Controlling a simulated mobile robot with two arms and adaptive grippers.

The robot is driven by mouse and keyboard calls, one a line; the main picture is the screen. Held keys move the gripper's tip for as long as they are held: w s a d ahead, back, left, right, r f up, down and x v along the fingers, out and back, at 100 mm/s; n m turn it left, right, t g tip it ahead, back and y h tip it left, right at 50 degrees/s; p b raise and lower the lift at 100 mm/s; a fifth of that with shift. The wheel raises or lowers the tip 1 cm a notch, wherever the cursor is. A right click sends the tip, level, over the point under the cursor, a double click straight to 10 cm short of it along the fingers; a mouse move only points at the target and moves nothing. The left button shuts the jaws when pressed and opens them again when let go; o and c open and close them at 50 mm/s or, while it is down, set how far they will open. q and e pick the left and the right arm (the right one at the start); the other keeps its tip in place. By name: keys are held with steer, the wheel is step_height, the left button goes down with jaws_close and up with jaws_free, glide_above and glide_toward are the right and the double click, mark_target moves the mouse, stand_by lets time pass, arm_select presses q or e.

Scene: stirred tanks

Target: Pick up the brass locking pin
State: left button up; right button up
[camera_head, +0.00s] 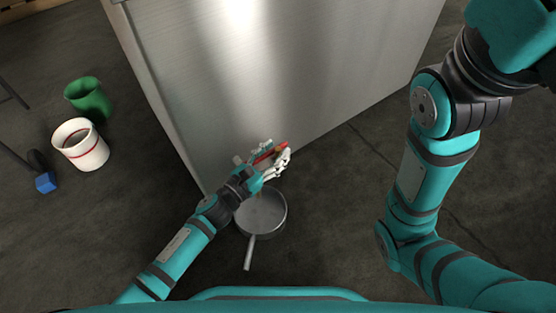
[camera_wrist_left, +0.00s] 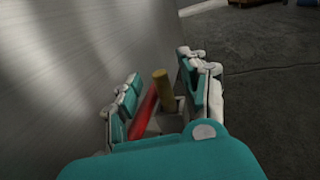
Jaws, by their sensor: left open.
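The brass locking pin (camera_wrist_left: 162,88) shows in the left wrist view as a short, roughly upright yellow-brown cylinder, standing on a grey block. A red bar (camera_wrist_left: 143,114) runs close along its left side. My left gripper (camera_wrist_left: 163,88) is open, with one finger on each side of the pin and the red bar. I see no clear contact between fingers and pin. In the head view my left gripper (camera_head: 266,156) is low beside the metal tank wall, around the red bar (camera_head: 272,153). I cannot make out the pin there. My right arm shows at the right, its gripper out of view.
The large metal tank (camera_head: 280,70) rises right behind the left gripper. A metal pan (camera_head: 262,214) with a long handle lies below it. A green bucket (camera_head: 89,99), a white bucket (camera_head: 81,146) and a blue block (camera_head: 46,183) are at the left. Floor right of the tank is clear.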

arm_select(q)
steer(key=shift+w+d, duration=0.2)
jaws_close()
steer(key=shift+r, duration=0.15)
stand_by(0.3)
